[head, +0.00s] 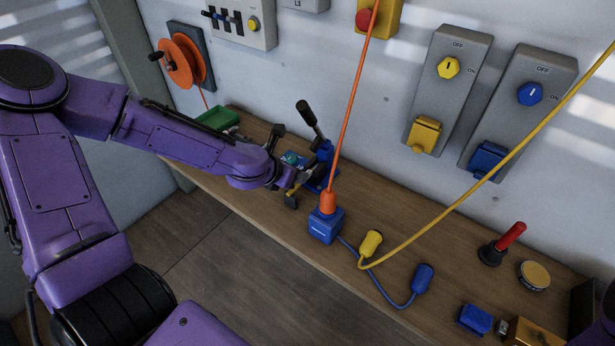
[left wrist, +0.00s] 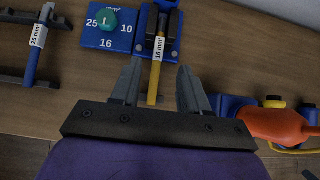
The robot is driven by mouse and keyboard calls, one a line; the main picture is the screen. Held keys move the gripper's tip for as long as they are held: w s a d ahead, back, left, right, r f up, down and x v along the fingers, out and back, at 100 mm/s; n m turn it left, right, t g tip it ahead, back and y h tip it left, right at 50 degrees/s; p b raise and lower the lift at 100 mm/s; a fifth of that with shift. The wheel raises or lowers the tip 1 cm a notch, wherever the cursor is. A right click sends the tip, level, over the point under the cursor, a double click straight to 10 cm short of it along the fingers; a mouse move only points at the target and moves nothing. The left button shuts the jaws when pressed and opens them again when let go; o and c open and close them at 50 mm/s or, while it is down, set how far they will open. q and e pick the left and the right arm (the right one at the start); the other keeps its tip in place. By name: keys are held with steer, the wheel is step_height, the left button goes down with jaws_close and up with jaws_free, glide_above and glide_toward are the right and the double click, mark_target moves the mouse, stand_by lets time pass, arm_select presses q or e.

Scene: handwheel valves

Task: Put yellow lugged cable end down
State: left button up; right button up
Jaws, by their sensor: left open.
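A yellow cable end (left wrist: 153,88) with a white "16 mm²" label shows in the left wrist view. My left gripper (left wrist: 160,66) is open, with one finger on each side of the yellow end and a gap to both. In the head view my left gripper (head: 292,176) is low over the bench beside the blue press with a black lever (head: 310,116), and a short yellow piece (head: 293,190) shows under it. My right gripper is out of view.
A blue block with an orange plug (head: 328,203) stands right of my gripper on the wooden bench (head: 290,240). A yellow connector (head: 371,242) and a blue connector (head: 422,278) lie farther right. A blue cable end (left wrist: 35,55) marked 25 mm² lies left in the wrist view.

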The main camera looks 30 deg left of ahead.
arm_select(q)
steer(key=x, duration=0.6)
steer(key=shift+w+f, duration=0.1)
steer(key=shift+f, duration=0.05)
jaws_close()
